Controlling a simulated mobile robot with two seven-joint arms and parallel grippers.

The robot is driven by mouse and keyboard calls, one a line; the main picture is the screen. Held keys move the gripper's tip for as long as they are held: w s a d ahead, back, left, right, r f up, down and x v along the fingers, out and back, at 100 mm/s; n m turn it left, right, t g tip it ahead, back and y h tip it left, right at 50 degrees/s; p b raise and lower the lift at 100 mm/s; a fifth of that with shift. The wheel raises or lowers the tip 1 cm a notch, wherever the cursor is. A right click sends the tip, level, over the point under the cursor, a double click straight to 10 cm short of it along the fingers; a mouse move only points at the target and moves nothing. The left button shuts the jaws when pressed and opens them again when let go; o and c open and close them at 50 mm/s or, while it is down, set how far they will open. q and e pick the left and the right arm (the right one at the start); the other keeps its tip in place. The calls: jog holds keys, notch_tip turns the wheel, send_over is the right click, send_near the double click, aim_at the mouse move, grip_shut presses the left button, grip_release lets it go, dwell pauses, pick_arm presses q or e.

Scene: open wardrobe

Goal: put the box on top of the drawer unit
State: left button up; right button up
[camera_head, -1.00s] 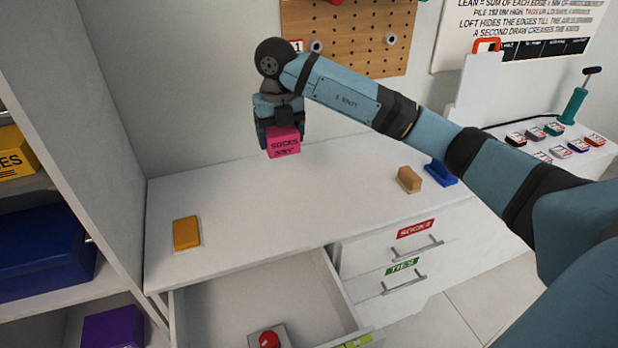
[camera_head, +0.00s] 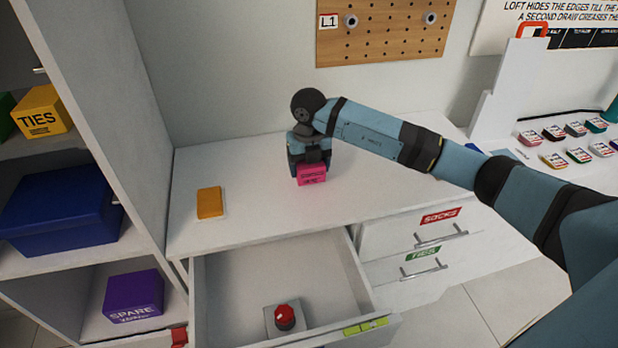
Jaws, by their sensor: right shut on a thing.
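The pink box (camera_head: 312,175), labelled SOCKS in the earlier frame, is in my right gripper (camera_head: 309,164), whose fingers are shut on it from above. The box is at or just above the white top of the drawer unit (camera_head: 250,216); I cannot tell whether it touches. The gripper points down, and the arm comes in from the right. The unit's left drawer (camera_head: 232,290) stands open, with a red knob on a grey base (camera_head: 285,318) inside. The drawers marked SOCKS (camera_head: 440,233) and TIES (camera_head: 423,266) are shut. My left gripper is not in view.
An orange block (camera_head: 209,203) lies on the top, left of the pink box. Shelves at the left hold a yellow TIES box (camera_head: 42,110), a blue box (camera_head: 62,212) and a purple SPARE box (camera_head: 133,297). Small labelled items (camera_head: 555,133) lie at the right.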

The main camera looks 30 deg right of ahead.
jog(key=shift+f, duration=2)
jog(key=o, duration=1)
jog(key=shift+f, duration=0.15)
notch_tip(320, 180, up, 12)
jog(key=shift+r+p, duration=0.2)
jog(key=shift+p, duration=0.2)
jog(key=shift+a, duration=0.1)
